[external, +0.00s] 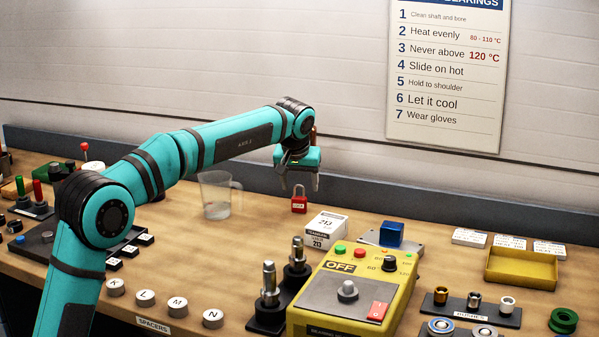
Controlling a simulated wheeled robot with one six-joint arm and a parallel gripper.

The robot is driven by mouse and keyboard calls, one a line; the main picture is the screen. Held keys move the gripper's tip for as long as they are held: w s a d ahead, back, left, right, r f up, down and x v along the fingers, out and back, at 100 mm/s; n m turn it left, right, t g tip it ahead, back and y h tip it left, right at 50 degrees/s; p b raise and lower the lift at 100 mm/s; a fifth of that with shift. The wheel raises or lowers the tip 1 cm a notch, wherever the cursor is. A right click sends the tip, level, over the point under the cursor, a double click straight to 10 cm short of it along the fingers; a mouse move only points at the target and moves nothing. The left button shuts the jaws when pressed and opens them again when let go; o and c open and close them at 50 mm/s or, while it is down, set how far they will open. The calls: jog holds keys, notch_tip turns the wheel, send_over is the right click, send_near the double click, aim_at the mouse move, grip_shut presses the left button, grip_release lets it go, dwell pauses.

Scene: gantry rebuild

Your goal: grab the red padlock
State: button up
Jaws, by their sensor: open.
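The red padlock (299,204) stands upright on the wooden bench near the middle of the external view. It has a white label on its body and a metal shackle on top. My gripper (299,186) points down from the teal arm, with its fingers apart. The fingertips appear at the height of the padlock's shackle in the picture. I cannot tell from this one view whether they are around it, behind it or above it. Nothing is seen held in the gripper.
A clear glass mug (216,196) stands left of the padlock. A white box (327,228) is close at its right. A yellow control box (350,290), metal pins on a black base (268,318) and round lettered spacers (146,298) are in front. The back ledge (400,200) runs behind.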

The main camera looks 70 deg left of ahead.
aim_at(299, 198)
jog(key=shift+s+x, duration=0.15)
jog(key=shift+x, duration=1.5)
jog(key=shift+s+x, duration=0.15)
jog(key=shift+x, duration=1.5)
jog(key=shift+a, duration=0.1)
jog(key=c, duration=1.1)
